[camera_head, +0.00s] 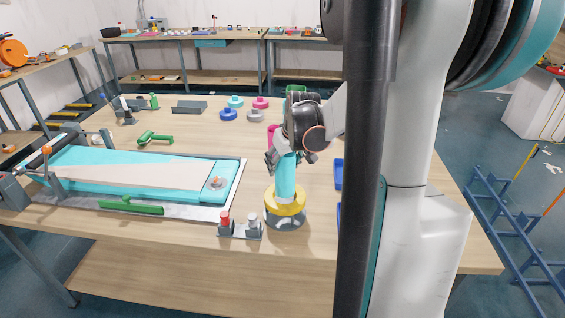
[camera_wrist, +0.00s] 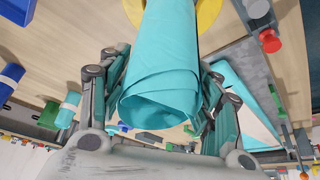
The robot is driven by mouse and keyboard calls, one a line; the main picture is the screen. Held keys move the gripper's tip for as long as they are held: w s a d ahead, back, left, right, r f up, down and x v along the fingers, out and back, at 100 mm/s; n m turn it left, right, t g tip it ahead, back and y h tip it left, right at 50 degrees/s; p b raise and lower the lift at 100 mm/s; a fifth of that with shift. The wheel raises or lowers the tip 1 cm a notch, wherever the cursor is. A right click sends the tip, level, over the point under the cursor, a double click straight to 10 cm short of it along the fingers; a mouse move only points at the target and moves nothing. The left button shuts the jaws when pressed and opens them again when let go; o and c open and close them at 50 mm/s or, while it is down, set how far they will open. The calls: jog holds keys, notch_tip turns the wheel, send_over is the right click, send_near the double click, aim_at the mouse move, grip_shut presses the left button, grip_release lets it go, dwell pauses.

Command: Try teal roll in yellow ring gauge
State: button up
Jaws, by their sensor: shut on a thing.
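The teal roll (camera_head: 286,178) is upright below my gripper (camera_head: 287,158), which is shut on its upper part. In the wrist view the roll (camera_wrist: 165,65) lies between both fingers, with its coiled near end facing the camera. The yellow ring gauge (camera_head: 272,207) sits on a grey round base near the table's front edge. The roll's lower end overlaps the ring's opening; I cannot tell how deep it reaches. In the wrist view the ring (camera_wrist: 208,12) shows partly behind the roll's far end.
A small grey stand with a red-topped piece (camera_head: 225,219) stands just left of the gauge. A teal sheet on a flat board (camera_head: 130,175) fills the table's left. Blue bins (camera_head: 339,174) are to the right, partly hidden by my arm. Coloured round pieces (camera_head: 228,114) lie behind.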

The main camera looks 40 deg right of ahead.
aim_at(282, 182)
jog(key=shift+f+b, duration=3.1)
jog(key=shift+f, duration=1.1)
dwell(0.8)
jog(key=shift+r, duration=0.1)
dwell(1.1)
notch_tip(282, 182, up, 12)
jog(key=p, duration=0.9)
dwell(1.0)
